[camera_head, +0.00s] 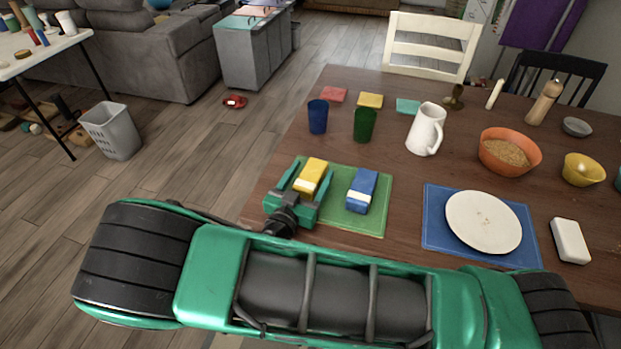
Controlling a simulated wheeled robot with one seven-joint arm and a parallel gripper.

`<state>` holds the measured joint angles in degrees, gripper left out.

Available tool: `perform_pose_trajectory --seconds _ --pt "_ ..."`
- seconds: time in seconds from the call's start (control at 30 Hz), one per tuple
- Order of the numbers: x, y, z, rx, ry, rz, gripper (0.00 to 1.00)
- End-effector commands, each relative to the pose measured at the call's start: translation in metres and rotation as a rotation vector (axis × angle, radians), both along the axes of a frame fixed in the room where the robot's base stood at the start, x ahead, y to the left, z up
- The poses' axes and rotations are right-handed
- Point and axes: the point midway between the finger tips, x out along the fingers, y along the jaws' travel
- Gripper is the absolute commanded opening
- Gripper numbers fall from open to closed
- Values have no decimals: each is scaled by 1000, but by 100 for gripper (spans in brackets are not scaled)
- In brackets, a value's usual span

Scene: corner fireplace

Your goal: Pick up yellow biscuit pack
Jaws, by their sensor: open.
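The yellow biscuit pack (313,172), with a pale band near its front end, lies on a green mat (371,223) on the wooden table. My gripper (303,180) is open, with one finger to the left of the pack and one to the right. The fingers look low, near the mat; I cannot tell whether they touch the pack. My gripper's body covers the mat's front left corner. A blue pack (363,189) with a white band lies on the same mat, just right of my gripper's right finger.
Behind the mat stand a blue cup (317,117), a green cup (364,124) and a white pitcher (426,129). To the right are a blue mat (435,232) with a white plate (483,221) and an orange bowl (509,153). The table's left edge is close to my gripper.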

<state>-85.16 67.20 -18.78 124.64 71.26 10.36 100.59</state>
Motion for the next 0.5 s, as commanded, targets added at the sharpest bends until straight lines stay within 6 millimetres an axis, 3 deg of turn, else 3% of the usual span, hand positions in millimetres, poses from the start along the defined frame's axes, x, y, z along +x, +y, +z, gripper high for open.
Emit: perform_pose_trajectory --seconds 0.27,0.5 --pt "4 -2 0 0 0 0 67" --pt "3 -2 0 0 0 0 19"
